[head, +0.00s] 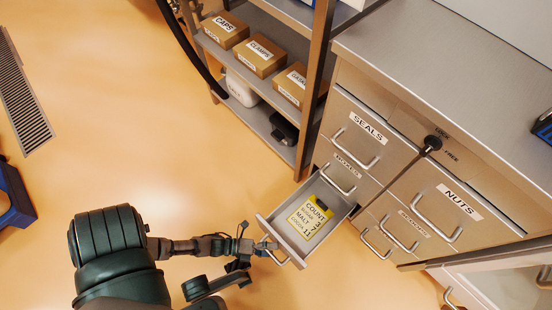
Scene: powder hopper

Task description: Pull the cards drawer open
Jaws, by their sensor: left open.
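A lower-left drawer (290,230) of the grey cabinet stands pulled out. A yellow card (310,216) with handwriting-like lines such as "COUNT" and "MALT" lies inside it. The drawer's front label faces away, so I cannot read its name. Its handle (277,256) is on the outer front. My left gripper (266,249) is open at this handle, with its fingers close around or beside it; contact is too small to tell. My right gripper is not in view.
The cabinet has shut drawers labelled SEALS (362,133) and NUTS (450,200), with a black LOCK/FREE knob (432,143) between them. A shelf rack (285,145) with labelled boxes stands behind the open drawer. The floor at the left is mostly clear around a drain grate (22,95).

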